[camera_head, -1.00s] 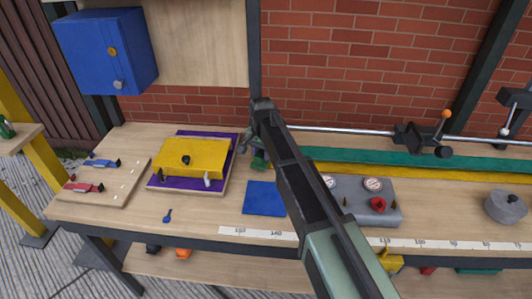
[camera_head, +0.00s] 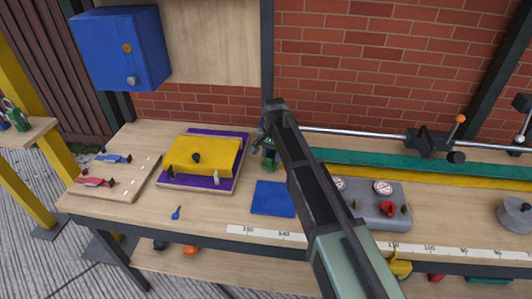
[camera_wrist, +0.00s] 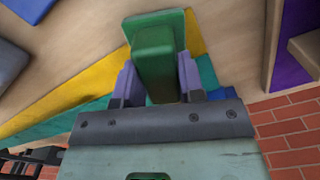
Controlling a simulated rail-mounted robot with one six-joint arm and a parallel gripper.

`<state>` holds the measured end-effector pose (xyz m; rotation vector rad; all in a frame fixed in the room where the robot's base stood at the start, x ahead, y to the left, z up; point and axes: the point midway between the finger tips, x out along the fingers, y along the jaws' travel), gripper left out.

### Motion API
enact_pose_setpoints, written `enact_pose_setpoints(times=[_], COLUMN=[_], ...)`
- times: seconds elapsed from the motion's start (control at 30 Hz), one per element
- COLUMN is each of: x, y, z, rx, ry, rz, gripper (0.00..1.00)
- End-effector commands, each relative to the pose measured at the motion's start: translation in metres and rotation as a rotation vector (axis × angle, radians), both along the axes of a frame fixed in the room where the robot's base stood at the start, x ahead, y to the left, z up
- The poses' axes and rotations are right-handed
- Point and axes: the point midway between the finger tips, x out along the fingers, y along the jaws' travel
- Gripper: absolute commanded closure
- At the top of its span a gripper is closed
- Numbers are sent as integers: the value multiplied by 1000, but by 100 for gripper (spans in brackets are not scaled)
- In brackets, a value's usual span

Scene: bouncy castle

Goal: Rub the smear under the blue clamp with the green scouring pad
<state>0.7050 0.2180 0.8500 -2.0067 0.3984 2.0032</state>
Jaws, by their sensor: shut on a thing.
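The green scouring pad (camera_wrist: 155,55) is held between the two fingers of my gripper (camera_wrist: 160,82) in the wrist view. In the head view my gripper (camera_head: 266,140) is partly hidden behind my arm, and a bit of the green pad (camera_head: 270,157) shows below it, above the back of the bench. The blue clamp (camera_head: 113,158) lies on a wooden board at the bench's left end, well left of my gripper. A red clamp (camera_head: 95,182) is in front of it on the same board. I cannot make out the smear at this size.
A yellow block on a purple-topped board (camera_head: 236,165) stands between the clamp board (camera_head: 128,187) and my gripper. A blue mat (camera_head: 272,198) and a small blue tool (camera_head: 176,213) lie nearer the front. A blue wall cabinet (camera_head: 120,48) hangs above. A grey box (camera_head: 375,215) stands right.

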Motion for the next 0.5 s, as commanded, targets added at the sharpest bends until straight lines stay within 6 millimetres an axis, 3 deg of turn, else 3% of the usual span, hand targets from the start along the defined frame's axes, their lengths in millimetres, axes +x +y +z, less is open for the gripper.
enact_pose_setpoints(times=[0.23,0.5], x=[0,-2], y=[-8,-37], z=[-1,1], rx=[-2,-2], ry=[0,1], rz=[-3,-3], gripper=[83,83])
